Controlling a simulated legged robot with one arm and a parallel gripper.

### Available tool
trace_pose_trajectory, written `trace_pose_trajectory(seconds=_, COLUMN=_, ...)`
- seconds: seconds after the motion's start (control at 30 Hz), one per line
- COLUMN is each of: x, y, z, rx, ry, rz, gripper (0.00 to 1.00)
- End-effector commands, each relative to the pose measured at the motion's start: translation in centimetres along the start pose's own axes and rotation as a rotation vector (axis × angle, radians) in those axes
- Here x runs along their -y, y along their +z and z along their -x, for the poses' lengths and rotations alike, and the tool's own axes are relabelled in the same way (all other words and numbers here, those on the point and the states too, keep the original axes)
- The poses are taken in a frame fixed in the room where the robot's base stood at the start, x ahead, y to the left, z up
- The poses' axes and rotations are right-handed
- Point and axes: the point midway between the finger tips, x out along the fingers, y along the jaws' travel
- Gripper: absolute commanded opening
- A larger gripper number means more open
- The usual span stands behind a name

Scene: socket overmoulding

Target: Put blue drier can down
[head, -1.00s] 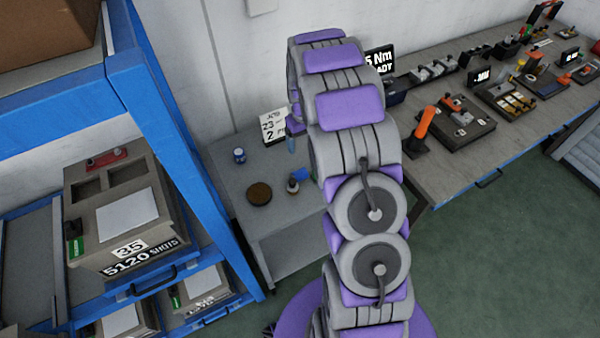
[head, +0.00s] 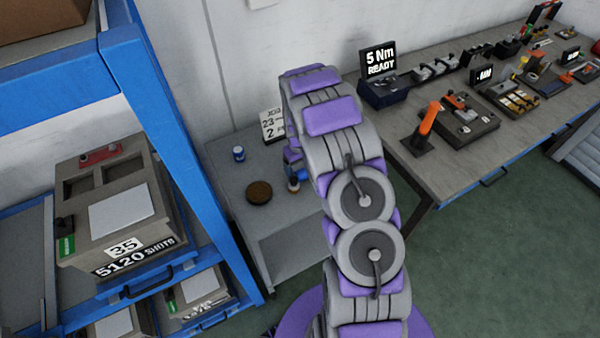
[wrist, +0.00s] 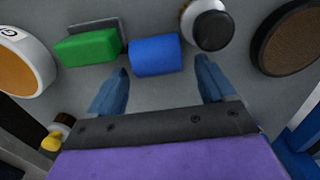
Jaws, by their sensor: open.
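A blue can (wrist: 155,56) stands out in the wrist view on the grey bench top, just beyond and between my fingertips. Whether it is upright or lying I cannot tell. My gripper (wrist: 163,68) has its two blue fingers spread wide, with a gap on each side of the can and nothing clamped. In the head view my gripper (head: 293,157) is low over the small grey bench, mostly hidden by my arm. The can cannot be told apart from the fingers there.
A green block (wrist: 88,47) sits close left of the can. A black-capped bottle (wrist: 207,25) and a brown disc (wrist: 292,42) are to the right. The small bench (head: 225,180) also holds a blue jar (head: 238,154) and a number card (head: 272,126). A blue rack (head: 165,110) stands left.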

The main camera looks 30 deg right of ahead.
Motion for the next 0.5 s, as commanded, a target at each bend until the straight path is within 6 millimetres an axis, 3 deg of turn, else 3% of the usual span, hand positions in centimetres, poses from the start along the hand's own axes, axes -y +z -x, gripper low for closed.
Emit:
trace_pose_trajectory(seconds=0.1, x=-0.16, y=0.05, z=-1.11, rx=0.0, ry=-0.001, rz=0.0, gripper=0.83)
trace_pose_trajectory(seconds=0.3, x=-0.55, y=0.02, z=-1.13, rx=-0.002, ry=-0.006, rz=-0.001, gripper=0.83)
trace_pose_trajectory(seconds=0.5, x=-0.47, y=0.01, z=-1.13, rx=-0.002, ry=-0.005, rz=-0.001, gripper=0.64)
